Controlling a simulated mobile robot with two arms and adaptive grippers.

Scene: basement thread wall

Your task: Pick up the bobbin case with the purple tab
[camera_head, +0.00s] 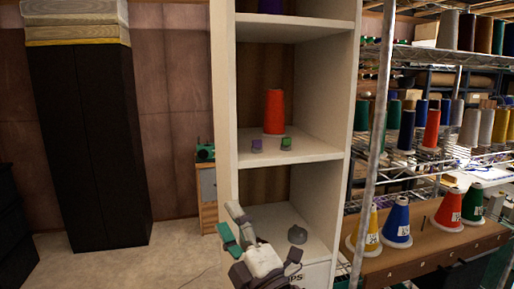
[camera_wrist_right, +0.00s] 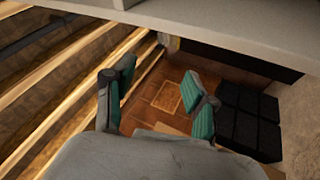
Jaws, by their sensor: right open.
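The bobbin case with the purple tab (camera_head: 257,146) is small and greyish. It stands on the middle shelf of the white shelving unit, in front of an orange-red thread cone (camera_head: 274,111). A similar case with a green tab (camera_head: 286,144) stands just to its right. My right gripper (camera_head: 245,238) is below these cases, near the lower shelf, and apart from them. Its teal-padded fingers are open and empty, as the right wrist view (camera_wrist_right: 160,95) also shows. No bobbin case shows in the wrist view. My left gripper is not in view.
The white unit's side panels (camera_head: 224,120) and shelf edges enclose the cases. A metal rack post (camera_head: 378,130) and coloured cones stand to the right. A tall black cabinet (camera_head: 90,140) stands left, with open floor beside it.

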